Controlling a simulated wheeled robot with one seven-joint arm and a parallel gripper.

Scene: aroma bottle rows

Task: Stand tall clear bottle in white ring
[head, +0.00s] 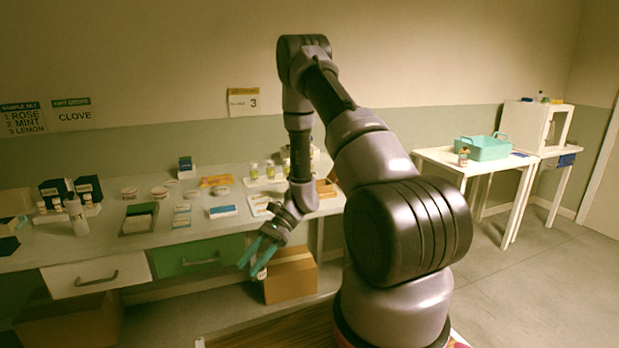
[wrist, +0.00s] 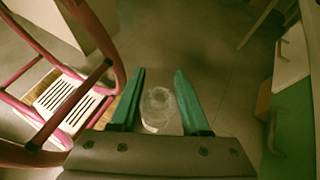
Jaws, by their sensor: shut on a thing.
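My gripper (head: 252,260) is shut on a clear bottle (wrist: 158,110), which sits between its two teal fingers in the wrist view. In the head view the gripper hangs in front of the long table's front edge, and a small pale part of the bottle (head: 261,273) shows by the fingertips. Several small round pale pieces lie on the long table, among them one at the left (head: 129,192) and one beside it (head: 160,192). They are too small to tell which is the white ring.
The long table (head: 100,243) carries a white spray bottle (head: 76,215), dark boxes and small vials. A green drawer (head: 200,256) and a cardboard box (head: 290,277) are below. A red frame (wrist: 105,45) stands left in the wrist view. A teal tray (head: 484,148) is on the right table.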

